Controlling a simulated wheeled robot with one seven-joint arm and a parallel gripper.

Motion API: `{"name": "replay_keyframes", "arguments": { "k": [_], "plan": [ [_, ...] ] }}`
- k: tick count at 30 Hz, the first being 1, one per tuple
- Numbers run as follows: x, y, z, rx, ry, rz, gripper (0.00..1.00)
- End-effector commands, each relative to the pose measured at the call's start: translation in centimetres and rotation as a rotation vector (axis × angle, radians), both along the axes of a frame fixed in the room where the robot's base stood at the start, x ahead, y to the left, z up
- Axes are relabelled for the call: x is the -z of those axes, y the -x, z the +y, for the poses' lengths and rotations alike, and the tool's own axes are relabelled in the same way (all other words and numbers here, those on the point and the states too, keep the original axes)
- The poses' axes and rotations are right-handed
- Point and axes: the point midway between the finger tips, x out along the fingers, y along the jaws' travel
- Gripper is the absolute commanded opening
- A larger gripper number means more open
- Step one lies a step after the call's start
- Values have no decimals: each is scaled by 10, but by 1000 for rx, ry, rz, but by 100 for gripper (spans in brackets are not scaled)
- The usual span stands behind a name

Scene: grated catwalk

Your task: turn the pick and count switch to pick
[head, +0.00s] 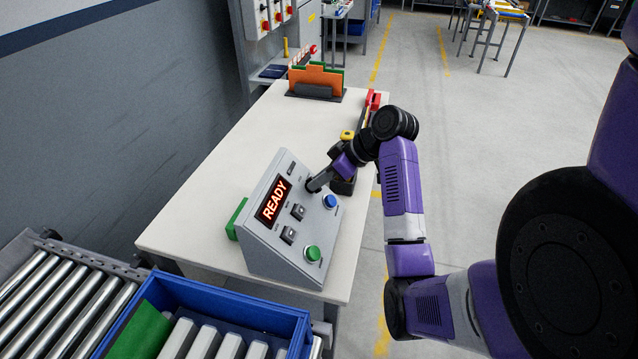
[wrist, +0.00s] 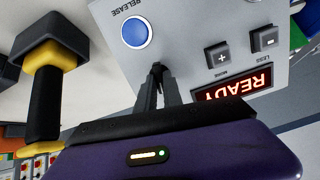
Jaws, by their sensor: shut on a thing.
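A grey sloped control box (head: 262,237) stands on the white table. The pick and count switch (wrist: 157,67) is a small dark knob on its panel, mostly hidden by my fingers. My gripper (head: 312,186) reaches the panel's upper right part, between the READY display (head: 272,201) and the blue button (head: 330,201). In the wrist view my gripper (wrist: 157,78) has its fingertips closed on the dark knob. I cannot read which way the knob points, and its labels are hidden.
The panel also has two black buttons (head: 297,211) and a green button (head: 313,253). A black and yellow object (wrist: 45,75) stands beside the box. A blue bin (head: 235,307) sits in front. Orange folders (head: 316,78) stand at the table's far end.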

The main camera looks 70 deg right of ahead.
Motion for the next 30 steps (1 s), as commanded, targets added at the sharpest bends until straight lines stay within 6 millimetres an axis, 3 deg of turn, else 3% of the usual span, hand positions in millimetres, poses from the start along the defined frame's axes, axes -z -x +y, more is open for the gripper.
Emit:
{"name": "replay_keyframes", "arguments": {
  "k": [10, 27, 28, 30],
  "plan": [
    [0, 0, 1, -102, 104, -9, 0],
    [0, 0, 1, -124, 124, -11, 0],
    [0, 0, 1, -124, 124, -11, 17],
    [0, 0, 1, -124, 124, -11, 30]
  ]
}}
